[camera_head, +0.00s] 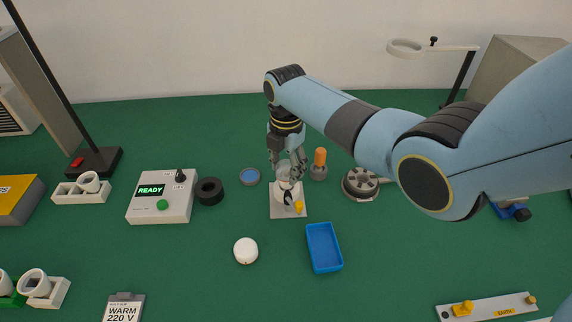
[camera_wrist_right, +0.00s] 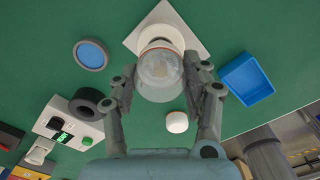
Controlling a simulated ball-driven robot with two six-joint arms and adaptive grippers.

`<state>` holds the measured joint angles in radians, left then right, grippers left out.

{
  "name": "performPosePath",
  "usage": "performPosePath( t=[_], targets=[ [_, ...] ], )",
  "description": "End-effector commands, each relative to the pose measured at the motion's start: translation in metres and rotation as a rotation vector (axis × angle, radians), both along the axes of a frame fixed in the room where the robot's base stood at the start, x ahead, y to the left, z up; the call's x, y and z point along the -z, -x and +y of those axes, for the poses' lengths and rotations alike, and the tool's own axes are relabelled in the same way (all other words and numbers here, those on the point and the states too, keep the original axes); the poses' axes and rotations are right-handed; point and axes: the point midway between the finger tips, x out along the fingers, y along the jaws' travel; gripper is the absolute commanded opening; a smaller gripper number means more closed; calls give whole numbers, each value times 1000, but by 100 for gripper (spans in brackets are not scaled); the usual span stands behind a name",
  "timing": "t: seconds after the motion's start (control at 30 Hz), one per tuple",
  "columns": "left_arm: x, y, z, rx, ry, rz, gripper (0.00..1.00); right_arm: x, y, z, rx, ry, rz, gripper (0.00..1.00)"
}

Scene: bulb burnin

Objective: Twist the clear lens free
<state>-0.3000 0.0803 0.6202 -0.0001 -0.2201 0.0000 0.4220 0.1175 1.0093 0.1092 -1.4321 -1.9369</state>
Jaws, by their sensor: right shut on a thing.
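The clear lens (camera_wrist_right: 160,78) is a see-through dome on a round white fitting, which stands on a pale square plate (camera_head: 280,212). The plate also shows in the right wrist view (camera_wrist_right: 190,38). My right gripper (camera_head: 287,165) reaches down from above and is shut on the lens, with one finger on each side of it in the right wrist view (camera_wrist_right: 160,70). The lens appears seated on the fitting; whether its joint is loose I cannot tell. In the head view the fingers partly hide the lens. My left gripper is in neither view.
A blue tray (camera_head: 311,268) lies right of the plate, and a white round piece (camera_head: 246,251) lies in front. A control box (camera_head: 148,212) reading READY, a black ring (camera_head: 210,190) and a blue-topped disc (camera_head: 250,176) are left.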

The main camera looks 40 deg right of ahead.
Motion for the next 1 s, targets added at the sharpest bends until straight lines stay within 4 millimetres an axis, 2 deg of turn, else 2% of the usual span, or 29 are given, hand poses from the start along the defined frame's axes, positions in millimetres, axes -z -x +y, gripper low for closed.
performPosePath(
  t=[0.17, 0.4, 0.67, 0.7, 0.87, 1.0],
  targets=[
    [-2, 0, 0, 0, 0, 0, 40, 4, 5, 0, -31, 1, 12, 18],
    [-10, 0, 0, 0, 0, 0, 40, 4, 5, 0, -238, -1, 13, 18],
    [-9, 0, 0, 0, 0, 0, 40, 5, 6, 0, -262, -1, 13, 18],
    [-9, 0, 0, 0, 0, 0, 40, 5, 6, 0, -261, -1, 13, 52],
    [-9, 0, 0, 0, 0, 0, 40, 4, 5, 0, -260, 0, 11, 73],
    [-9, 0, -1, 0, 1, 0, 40, 3, 3, 0, -259, 0, 8, 74]
  ],
)
